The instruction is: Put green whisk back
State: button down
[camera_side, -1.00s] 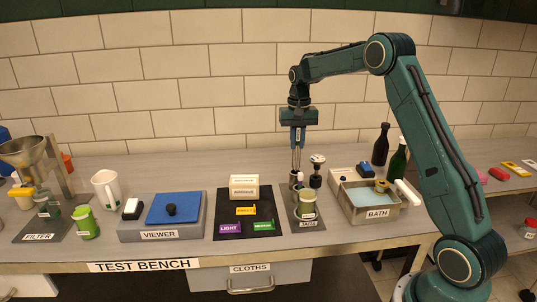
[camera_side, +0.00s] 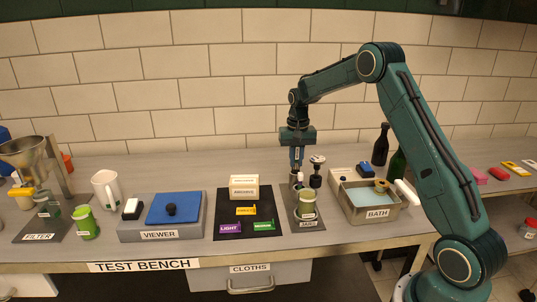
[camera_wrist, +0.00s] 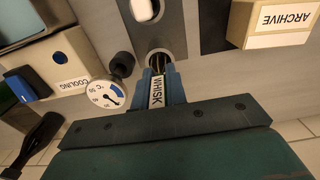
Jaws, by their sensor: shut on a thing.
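My gripper (camera_side: 297,160) points straight down over the back of a grey stand (camera_side: 313,225), with a jar with a green band (camera_side: 306,205) at its front. In the wrist view my gripper (camera_wrist: 160,78) is shut on the whisk (camera_wrist: 157,92), whose white label reads WHISK. The whisk is upright, and its far end meets a round dark opening (camera_wrist: 160,60) in the stand. How deep it sits in the opening is hidden, and its green colour does not show clearly.
A dial thermometer (camera_wrist: 105,94) stands close beside the gripper; it also shows in the side view (camera_side: 317,160). A white-topped piece (camera_wrist: 142,10) is on the stand. The bath (camera_side: 376,203) is to the right, and a black mat (camera_side: 228,220) with cards and the archive box (camera_side: 244,187) to the left.

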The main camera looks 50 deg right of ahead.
jog(key=shift+f, duration=0.15)
jog(key=c, duration=1.4)
grip_release()
jog(key=shift+c, duration=0.2)
notch_tip(320, 180, up, 11)
jog(key=shift+r, duration=0.7)
